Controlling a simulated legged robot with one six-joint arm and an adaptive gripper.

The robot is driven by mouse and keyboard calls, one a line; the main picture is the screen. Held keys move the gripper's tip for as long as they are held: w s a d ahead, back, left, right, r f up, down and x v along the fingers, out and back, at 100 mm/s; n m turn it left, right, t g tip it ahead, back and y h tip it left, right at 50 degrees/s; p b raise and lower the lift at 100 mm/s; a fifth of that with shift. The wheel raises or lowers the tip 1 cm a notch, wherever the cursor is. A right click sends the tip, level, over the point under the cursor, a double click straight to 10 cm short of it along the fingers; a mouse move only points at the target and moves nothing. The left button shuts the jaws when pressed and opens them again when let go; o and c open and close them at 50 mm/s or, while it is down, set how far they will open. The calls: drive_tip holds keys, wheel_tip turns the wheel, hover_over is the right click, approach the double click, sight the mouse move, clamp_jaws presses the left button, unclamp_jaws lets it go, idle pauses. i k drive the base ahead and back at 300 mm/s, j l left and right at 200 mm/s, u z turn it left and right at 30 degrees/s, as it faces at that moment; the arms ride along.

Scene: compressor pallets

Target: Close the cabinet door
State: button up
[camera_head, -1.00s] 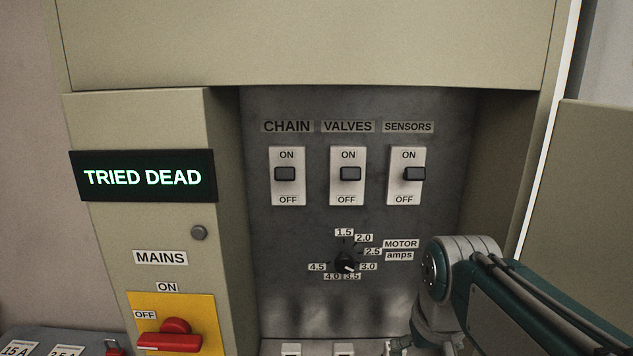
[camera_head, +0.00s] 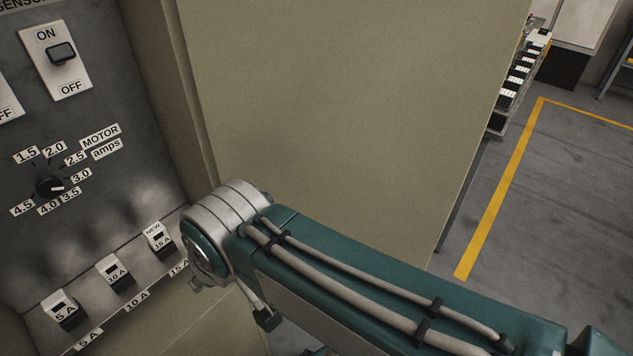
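The cabinet door (camera_head: 345,110) is a large plain beige panel. It stands open at the right side of the cabinet (camera_head: 85,215), whose grey inner panel is exposed. My arm reaches in from the lower right, in front of the lower part of the door, with its rounded grey joint near the cabinet opening. Small grey and dark parts below that joint appear to belong to my gripper (camera_head: 232,303). The joint and arm largely hide it, so its finger state and any contact with the door are unclear.
Inside the cabinet are a sensors switch (camera_head: 61,53) set between ON and OFF labels, a motor amps dial (camera_head: 49,186) and several fuses (camera_head: 115,273) on a ledge. Beyond the door, a grey floor with a yellow line (camera_head: 500,190) is open. A shelf rack (camera_head: 520,75) stands behind.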

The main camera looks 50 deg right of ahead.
sight(368, 120)
drive_tip(key=k+l+u, duration=0.65)
drive_tip(key=k, duration=0.25)
drive_tip(key=k+l+u, duration=0.1)
drive_tip(key=l+u, duration=0.15)
drive_tip(key=l, duration=0.15)
drive_tip(key=k+l+u, duration=0.1)
drive_tip(key=l+u, duration=0.2)
drive_tip(key=l, duration=0.15)
drive_tip(key=k+l+u, duration=0.35)
drive_tip(key=l+u, duration=0.15)
drive_tip(key=l, duration=0.2)
drive_tip(key=k+l+u, duration=0.15)
drive_tip(key=l, duration=0.3)
drive_tip(key=l+u, duration=0.1)
drive_tip(key=l, duration=0.4)
drive_tip(key=k+j+z, duration=0.15)
drive_tip(key=k+j, duration=0.3)
